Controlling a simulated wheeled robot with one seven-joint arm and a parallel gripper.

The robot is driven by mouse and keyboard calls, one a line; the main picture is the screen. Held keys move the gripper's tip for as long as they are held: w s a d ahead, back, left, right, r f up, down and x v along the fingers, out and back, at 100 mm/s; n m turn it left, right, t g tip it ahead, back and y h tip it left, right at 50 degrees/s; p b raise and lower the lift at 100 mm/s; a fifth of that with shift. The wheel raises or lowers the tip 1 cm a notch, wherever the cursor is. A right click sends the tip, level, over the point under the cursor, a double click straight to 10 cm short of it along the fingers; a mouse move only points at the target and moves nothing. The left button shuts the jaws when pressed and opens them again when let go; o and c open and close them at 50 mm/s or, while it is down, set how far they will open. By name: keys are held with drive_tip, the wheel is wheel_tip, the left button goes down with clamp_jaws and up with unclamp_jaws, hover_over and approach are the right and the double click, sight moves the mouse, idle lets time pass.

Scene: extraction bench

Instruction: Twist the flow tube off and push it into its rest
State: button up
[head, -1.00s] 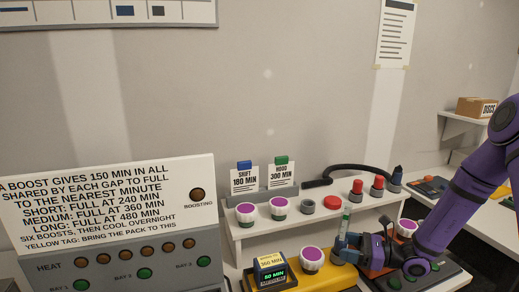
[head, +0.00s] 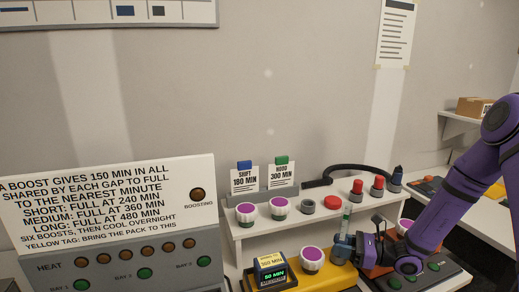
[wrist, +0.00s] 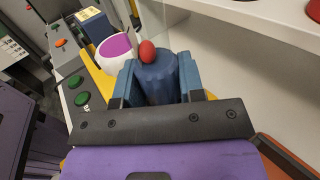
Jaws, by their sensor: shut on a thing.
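The flow tube (head: 346,222) shows in the head view as a slim, pale upright tube with a green band, at the right end of the yellow block. My gripper (head: 346,246) is at its lower part. In the wrist view my gripper (wrist: 160,82) is shut on a dark blue ribbed cylinder (wrist: 157,79), which seems to be the tube's lower body, with one blue finger on each side. A small red ball (wrist: 147,51) shows just beyond it. The tube's foot is hidden, so I cannot tell whether it is seated. I cannot make out which fitting is its rest.
A white-and-purple capped jar (head: 312,260) stands left of the gripper, beside a timer box (head: 270,270) on the yellow block (head: 328,276). The white shelf (head: 262,236) behind holds more jars, a grey ring (head: 308,206) and red-topped parts. A panel with green buttons lies at right.

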drive_tip(key=n+g, duration=0.1)
drive_tip(key=g, duration=0.1)
drive_tip(key=n+g+y, duration=0.1)
drive_tip(key=n+g, duration=0.1)
drive_tip(key=g, duration=0.1)
drive_tip(key=shift+w+f+n+g, duration=0.1)
drive_tip(key=shift+n+g, duration=0.2)
drive_tip(key=shift+f+n+g, duration=0.1)
drive_tip(key=shift+n+g, duration=1.3)
drive_tip(key=shift+g, duration=0.8)
drive_tip(key=o, duration=1.2)
drive_tip(key=shift+m+t, duration=0.3)
drive_tip(key=shift+t, duration=0.2)
